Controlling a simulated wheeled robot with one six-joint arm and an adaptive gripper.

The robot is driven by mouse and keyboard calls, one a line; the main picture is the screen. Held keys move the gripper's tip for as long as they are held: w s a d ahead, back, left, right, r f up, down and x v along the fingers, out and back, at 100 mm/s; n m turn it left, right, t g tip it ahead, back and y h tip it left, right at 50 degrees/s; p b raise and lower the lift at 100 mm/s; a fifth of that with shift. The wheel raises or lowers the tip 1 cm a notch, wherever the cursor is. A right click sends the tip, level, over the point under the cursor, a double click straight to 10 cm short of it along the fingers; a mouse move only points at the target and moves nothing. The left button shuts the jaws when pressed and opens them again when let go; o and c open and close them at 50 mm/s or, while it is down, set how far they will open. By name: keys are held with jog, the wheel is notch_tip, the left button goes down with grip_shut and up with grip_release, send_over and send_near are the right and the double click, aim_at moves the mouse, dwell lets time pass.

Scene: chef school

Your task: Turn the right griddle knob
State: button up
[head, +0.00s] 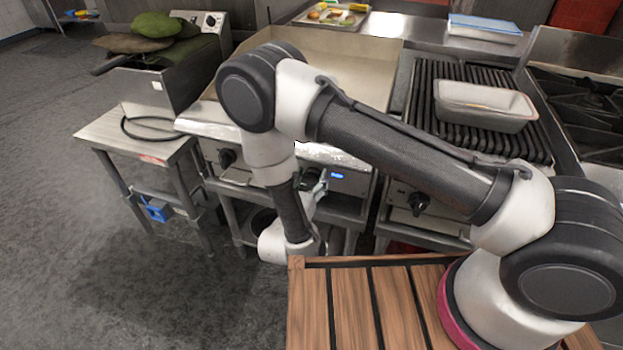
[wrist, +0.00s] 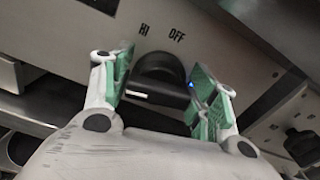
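The right griddle knob (wrist: 160,77) is black, with a light mark on its grip, on the metal front panel below the printed words HI and OFF. In the wrist view it sits between the two green-padded fingers of my gripper (wrist: 164,70). The fingers are apart on either side of it; I cannot tell whether they touch it. In the head view my gripper (head: 315,184) is at the right part of the griddle (head: 345,62) front, and my arm hides part of the panel. The left griddle knob (head: 227,158) shows farther left.
A steel side table (head: 110,127) with a fryer-like unit stands left. Open floor lies front left.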

jog(key=c, duration=0.4)
jog(key=shift+c, duration=0.2)
jog(key=shift+m, duration=0.3)
jog(key=m, duration=0.4)
jog(key=shift+d, duration=0.1)
jog(key=m, duration=1)
jog(key=shift+s+d+f, duration=0.1)
jog(key=shift+d+f, duration=0.05)
jog(key=m, duration=0.5)
jog(key=shift+f, duration=0.1)
jog(key=shift+m, duration=0.3)
jog(key=o, duration=1)
